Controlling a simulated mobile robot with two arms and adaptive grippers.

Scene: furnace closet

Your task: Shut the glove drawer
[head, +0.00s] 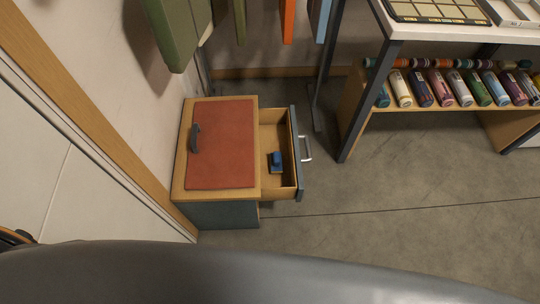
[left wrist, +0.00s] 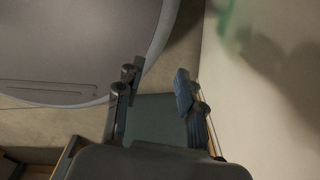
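The glove drawer (head: 290,120) stands pulled out to the right from a small wooden cabinet (head: 222,106) with a red top panel. Its dark front carries a silver handle (head: 306,148). A small blue object (head: 275,162) lies inside the drawer. In the left wrist view my left gripper (left wrist: 159,72) has its two fingers apart with nothing between them. Behind the fingers is a teal surface (left wrist: 158,112) that looks like the cabinet's near side. The drawer is not clearly visible there. My left gripper is not clearly seen in the head view. My right gripper is not in view.
A dark curved piece (head: 195,138) sits on the cabinet top. A wall (head: 60,180) runs close along the left. Green garments (head: 180,30) hang above the cabinet. A table with a shelf of several bottles (head: 442,88) stands back right. The floor (head: 370,190) right of the drawer is clear.

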